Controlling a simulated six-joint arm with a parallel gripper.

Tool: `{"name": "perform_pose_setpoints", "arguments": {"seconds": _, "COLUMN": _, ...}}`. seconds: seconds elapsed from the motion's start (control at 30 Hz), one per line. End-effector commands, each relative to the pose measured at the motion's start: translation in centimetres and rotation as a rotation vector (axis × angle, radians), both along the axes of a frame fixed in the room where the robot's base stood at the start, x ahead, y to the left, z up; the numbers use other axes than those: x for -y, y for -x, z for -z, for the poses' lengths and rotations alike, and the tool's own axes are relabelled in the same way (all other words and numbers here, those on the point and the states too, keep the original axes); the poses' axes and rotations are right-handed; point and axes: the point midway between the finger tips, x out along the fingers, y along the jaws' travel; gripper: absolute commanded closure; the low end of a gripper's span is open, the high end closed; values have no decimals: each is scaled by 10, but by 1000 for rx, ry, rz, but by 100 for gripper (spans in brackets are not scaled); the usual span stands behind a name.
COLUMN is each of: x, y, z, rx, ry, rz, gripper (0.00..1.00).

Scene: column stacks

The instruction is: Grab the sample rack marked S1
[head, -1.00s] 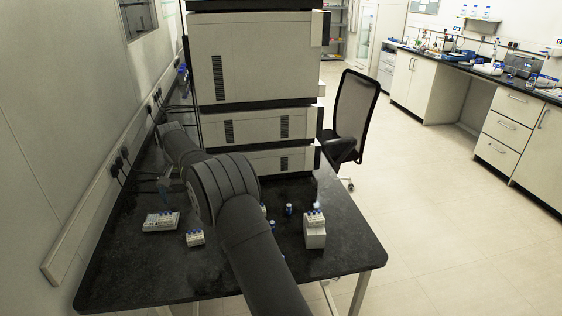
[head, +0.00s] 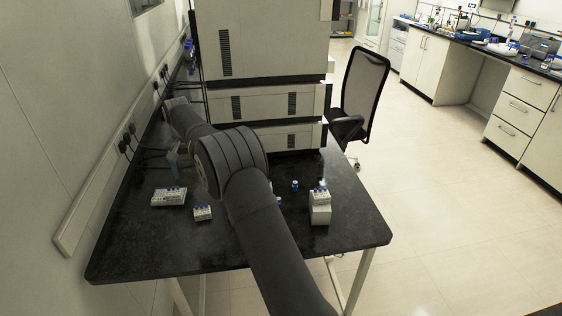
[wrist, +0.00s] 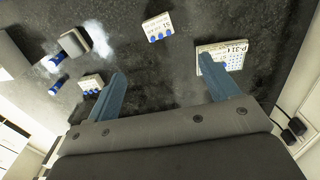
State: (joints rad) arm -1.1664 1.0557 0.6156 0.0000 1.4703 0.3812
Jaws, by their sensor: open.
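In the wrist view my gripper (wrist: 160,70) is open and empty, its two blue-grey fingers wide apart above the table. A small white rack (wrist: 157,27) with blue-capped vials lies beyond the gap between the fingertips; its upside-down label seems to read S1, but is small. A larger white rack (wrist: 222,57) with a printed grid lies at the right fingertip, partly covered by it. Another small rack (wrist: 90,83) lies left of the left finger.
A rack stands on a pale block (head: 320,212) at the right of the black table (head: 130,255). A loose blue-capped vial (head: 295,185) stands nearby. A tall stacked instrument (head: 265,105) fills the back. Cables and sockets (head: 125,142) line the left wall.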

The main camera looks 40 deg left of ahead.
Motion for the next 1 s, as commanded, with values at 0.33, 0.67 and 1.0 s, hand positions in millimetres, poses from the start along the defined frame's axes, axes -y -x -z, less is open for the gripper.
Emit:
{"name": "perform_pose_setpoints", "arguments": {"seconds": 0.33, "x": 18, "y": 5, "z": 1, "rx": 64, "ry": -74, "rz": -77, "gripper": 20}}
{"name": "perform_pose_setpoints", "arguments": {"seconds": 0.67, "x": 26, "y": 6, "z": 27, "rx": 98, "ry": -110, "rz": -122, "gripper": 20}}
{"name": "perform_pose_setpoints", "arguments": {"seconds": 1.0, "x": 17, "y": -1, "z": 98, "rx": 98, "ry": -110, "rz": -120, "gripper": 20}}
